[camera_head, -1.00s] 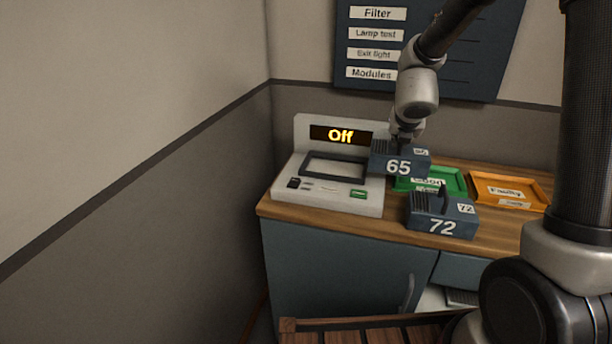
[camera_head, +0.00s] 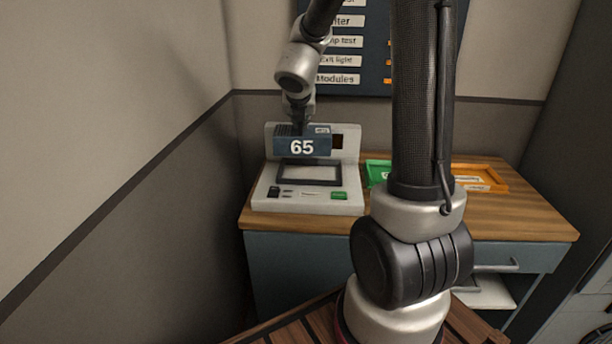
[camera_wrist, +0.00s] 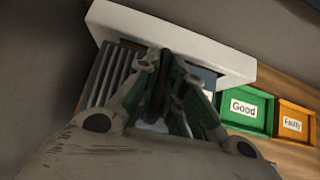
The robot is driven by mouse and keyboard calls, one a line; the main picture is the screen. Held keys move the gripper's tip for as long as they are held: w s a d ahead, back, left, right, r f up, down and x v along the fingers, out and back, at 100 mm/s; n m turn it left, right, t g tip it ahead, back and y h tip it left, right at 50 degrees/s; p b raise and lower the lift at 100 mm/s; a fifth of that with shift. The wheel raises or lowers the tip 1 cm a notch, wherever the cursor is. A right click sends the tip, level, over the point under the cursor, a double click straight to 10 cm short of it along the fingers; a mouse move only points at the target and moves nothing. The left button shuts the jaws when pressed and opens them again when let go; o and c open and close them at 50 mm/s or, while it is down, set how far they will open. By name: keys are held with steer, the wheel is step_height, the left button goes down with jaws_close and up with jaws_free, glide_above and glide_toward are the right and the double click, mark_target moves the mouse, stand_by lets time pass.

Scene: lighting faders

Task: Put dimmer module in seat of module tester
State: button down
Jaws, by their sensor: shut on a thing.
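The dimmer module (camera_head: 302,146) is a dark blue box marked 65. My gripper (camera_head: 299,126) is shut on its top and holds it in the air. In the head view it appears above the seat (camera_head: 310,181), a dark-framed recess on the module tester (camera_head: 257,196), and hides most of the tester's display. In the wrist view my gripper (camera_wrist: 160,95) covers much of the module (camera_wrist: 116,68), whose ribbed top shows at left; the tester (camera_wrist: 150,30) is a pale strip behind it. The seat is hidden there.
The green Good tray (camera_head: 377,172) and orange Faulty tray (camera_head: 490,174) lie right of the tester on the wooden counter (camera_head: 530,220). They also show in the wrist view as the green tray (camera_wrist: 262,108) and orange tray (camera_wrist: 296,108). My arm blocks the counter's middle.

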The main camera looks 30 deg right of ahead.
mark_target(309, 146)
steer(key=shift+s+d+r, duration=0.3)
steer(key=shift+d+r, duration=0.1)
steer(key=shift+d, duration=0.35)
steer(key=shift+s+d+f+m, duration=0.15)
steer(key=shift+d+m, duration=0.05)
steer(key=shift+m, duration=0.1)
steer(key=shift+d+f, duration=0.15)
steer(key=shift+f, duration=4.5)
steer(key=c, duration=1.5)
jaws_free()
steer(key=shift+f, duration=0.15)
